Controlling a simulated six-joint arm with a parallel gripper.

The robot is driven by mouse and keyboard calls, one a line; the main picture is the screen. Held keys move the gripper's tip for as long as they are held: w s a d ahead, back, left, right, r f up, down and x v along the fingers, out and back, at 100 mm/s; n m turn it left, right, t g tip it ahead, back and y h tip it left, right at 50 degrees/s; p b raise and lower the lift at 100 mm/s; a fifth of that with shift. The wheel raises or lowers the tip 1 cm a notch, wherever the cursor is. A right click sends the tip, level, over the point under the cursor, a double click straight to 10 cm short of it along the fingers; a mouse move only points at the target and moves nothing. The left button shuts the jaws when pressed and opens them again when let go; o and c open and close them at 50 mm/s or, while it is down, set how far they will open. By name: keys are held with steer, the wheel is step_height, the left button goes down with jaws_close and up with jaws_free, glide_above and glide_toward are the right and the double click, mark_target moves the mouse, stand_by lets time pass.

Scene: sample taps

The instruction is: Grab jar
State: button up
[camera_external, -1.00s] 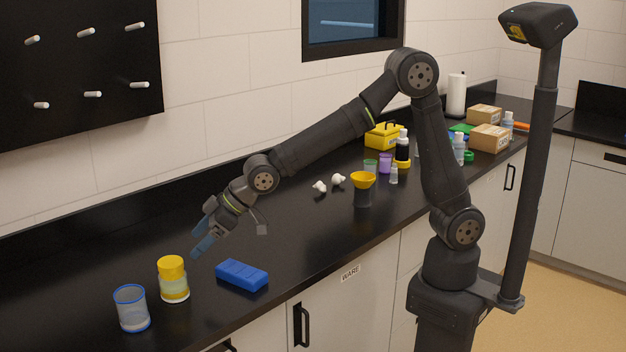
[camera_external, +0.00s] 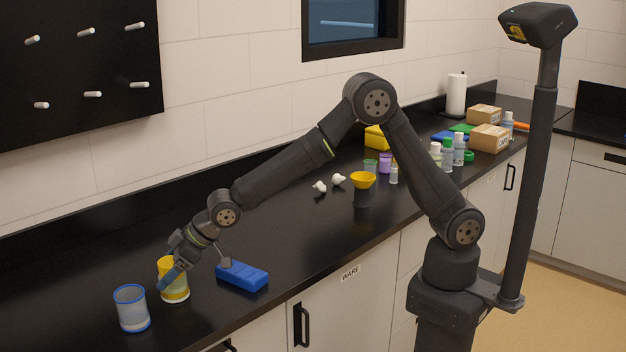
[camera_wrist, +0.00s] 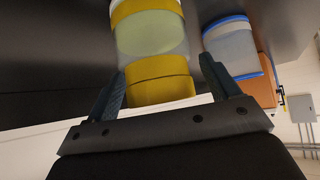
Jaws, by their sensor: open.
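The jar (camera_external: 174,293) has a yellow lid, a clear body with pale yellow contents and a yellow band at its bottom. It stands upright on the black counter. My gripper (camera_external: 168,276) is open, tilted down at the jar's lid, and one blue finger hides part of the jar. In the wrist view the jar (camera_wrist: 152,35) appears upside down. Its yellow lid lies between the two spread fingers of my gripper (camera_wrist: 162,68).
A clear blue-rimmed cup (camera_external: 133,310) stands close to the jar on its left; it also shows in the wrist view (camera_wrist: 232,50). A blue block-like rack (camera_external: 242,276) lies to the right. A yellow funnel (camera_external: 362,180) and several bottles stand farther back. The counter behind the jar is clear.

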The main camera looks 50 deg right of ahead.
steer(key=shift+w+a+f, duration=0.15)
steer(key=shift+a+f, duration=0.05)
steer(key=shift+f, duration=0.05)
steer(key=c, duration=1.2)
steer(key=shift+o, duration=0.2)
